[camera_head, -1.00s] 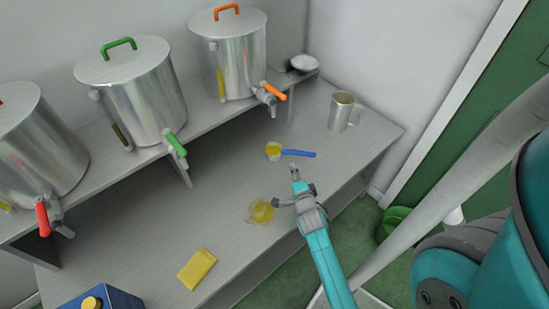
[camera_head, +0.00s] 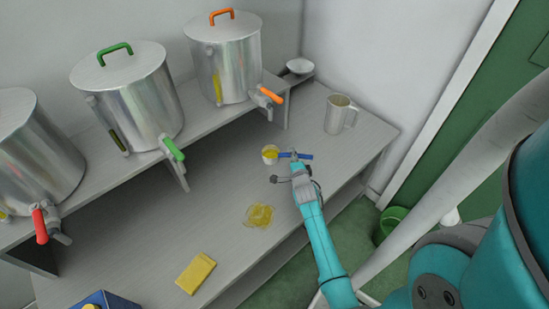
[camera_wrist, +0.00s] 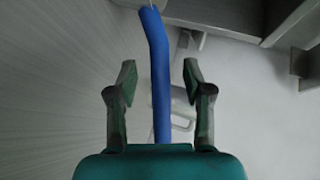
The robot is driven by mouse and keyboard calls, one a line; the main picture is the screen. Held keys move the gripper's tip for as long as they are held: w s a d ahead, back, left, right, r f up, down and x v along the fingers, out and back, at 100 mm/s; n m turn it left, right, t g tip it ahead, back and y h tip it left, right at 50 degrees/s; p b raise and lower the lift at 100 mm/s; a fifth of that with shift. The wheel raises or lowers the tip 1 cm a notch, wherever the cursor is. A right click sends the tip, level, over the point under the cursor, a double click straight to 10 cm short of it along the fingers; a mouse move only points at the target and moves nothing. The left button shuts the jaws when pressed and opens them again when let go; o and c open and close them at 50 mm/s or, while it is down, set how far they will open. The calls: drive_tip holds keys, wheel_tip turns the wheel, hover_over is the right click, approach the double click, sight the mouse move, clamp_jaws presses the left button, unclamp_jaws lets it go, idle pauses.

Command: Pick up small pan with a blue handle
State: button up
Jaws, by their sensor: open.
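The small pan (camera_head: 270,154) with yellow contents stands on the lower bench. Its blue handle (camera_head: 304,156) points right. My gripper (camera_head: 294,155) is at the handle in the head view, its tip overlapping the handle near the pan. In the wrist view the blue handle (camera_wrist: 159,75) runs lengthwise between the two open fingers of my gripper (camera_wrist: 159,80), with gaps on both sides.
A metal jug (camera_head: 338,116) stands behind and right of the pan. A yellow spill (camera_head: 259,215) and a yellow cloth (camera_head: 196,273) lie nearer the front. Steel tanks with taps (camera_head: 126,100) stand on the raised shelf (camera_head: 110,172). A green bucket (camera_head: 389,222) is on the floor.

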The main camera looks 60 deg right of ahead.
drive_tip(key=shift+x, duration=1.05)
clamp_jaws()
drive_tip(key=shift+r, duration=0.2)
